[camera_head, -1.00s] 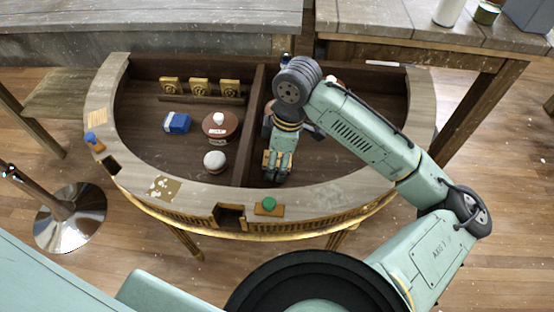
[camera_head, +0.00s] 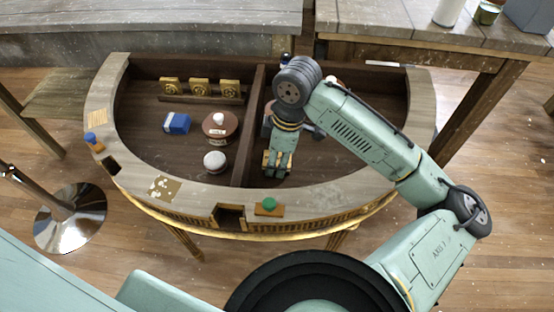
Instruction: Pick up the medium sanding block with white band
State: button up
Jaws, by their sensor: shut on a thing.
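My gripper (camera_head: 277,166) points down into the right compartment of the half-round console (camera_head: 150,185), just right of the divider. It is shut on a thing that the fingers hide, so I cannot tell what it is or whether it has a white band. Tan patches show at the fingers. A blue block (camera_head: 177,124) with a pale end lies in the left compartment, apart from my gripper and across the divider. I cannot tell its size class.
A wooden divider (camera_head: 247,140) splits the console. The left compartment also holds a brown round container (camera_head: 221,135), a white round thing (camera_head: 215,161) and gilt ornaments (camera_head: 200,88). A green button (camera_head: 269,204) sits on the front rim. My arm covers much of the right compartment.

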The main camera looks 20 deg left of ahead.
jog(key=shift+r, duration=0.1)
notch_tip(320, 180, up, 10)
jog(key=shift+f+b, duration=0.1)
jog(key=shift+b, duration=0.4)
